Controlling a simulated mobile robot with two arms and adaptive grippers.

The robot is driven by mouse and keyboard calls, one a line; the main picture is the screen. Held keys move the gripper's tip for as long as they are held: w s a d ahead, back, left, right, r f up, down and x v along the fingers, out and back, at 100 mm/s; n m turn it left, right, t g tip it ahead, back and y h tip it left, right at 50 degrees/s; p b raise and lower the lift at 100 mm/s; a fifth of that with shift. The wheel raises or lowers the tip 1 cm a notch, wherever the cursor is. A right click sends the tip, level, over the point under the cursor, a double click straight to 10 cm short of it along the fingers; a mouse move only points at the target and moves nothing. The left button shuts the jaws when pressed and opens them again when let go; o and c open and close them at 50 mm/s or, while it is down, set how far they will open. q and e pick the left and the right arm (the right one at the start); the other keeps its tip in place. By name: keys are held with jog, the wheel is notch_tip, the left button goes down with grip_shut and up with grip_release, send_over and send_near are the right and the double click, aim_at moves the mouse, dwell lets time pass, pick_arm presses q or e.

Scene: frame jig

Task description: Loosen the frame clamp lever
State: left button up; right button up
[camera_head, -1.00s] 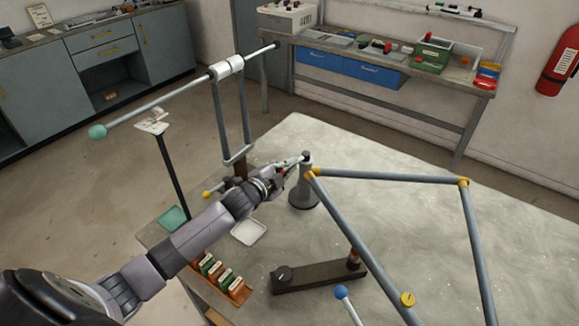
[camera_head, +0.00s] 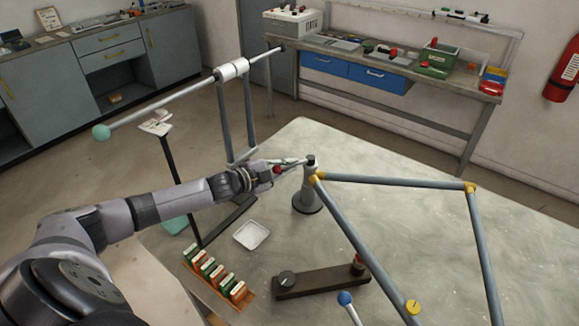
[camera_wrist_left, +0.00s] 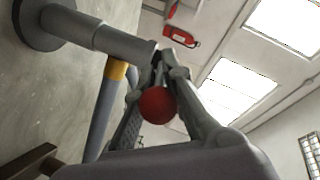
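The frame clamp is a grey post (camera_head: 308,186) on a round dark base, and it also shows in the wrist view (camera_wrist_left: 122,40). Its lever ends in a red ball knob (camera_head: 277,169), which shows large in the wrist view (camera_wrist_left: 157,105). My left gripper (camera_head: 297,162) reaches in from the left at the post's top. In the wrist view its fingers (camera_wrist_left: 167,66) straddle the red knob and come together just beyond it, seemingly on the lever's shaft, which they mostly hide. A grey tube frame (camera_head: 395,179) with yellow corners meets the post. My right gripper is not in view.
A rack of green and orange blocks (camera_head: 215,273), a white tray (camera_head: 251,235) and a dark bar fixture (camera_head: 318,281) stand on the table (camera_head: 440,235). A blue ball-ended rod (camera_head: 345,298) is at the front. A tall stand with a horizontal bar (camera_head: 170,100) rises behind my left arm.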

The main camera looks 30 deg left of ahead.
pick_arm(q)
jog(key=o, duration=0.5)
jog(key=shift+c, duration=0.2)
jog(key=v, duration=1)
jog(key=shift+f, duration=0.1)
jog(key=shift+v, duration=1)
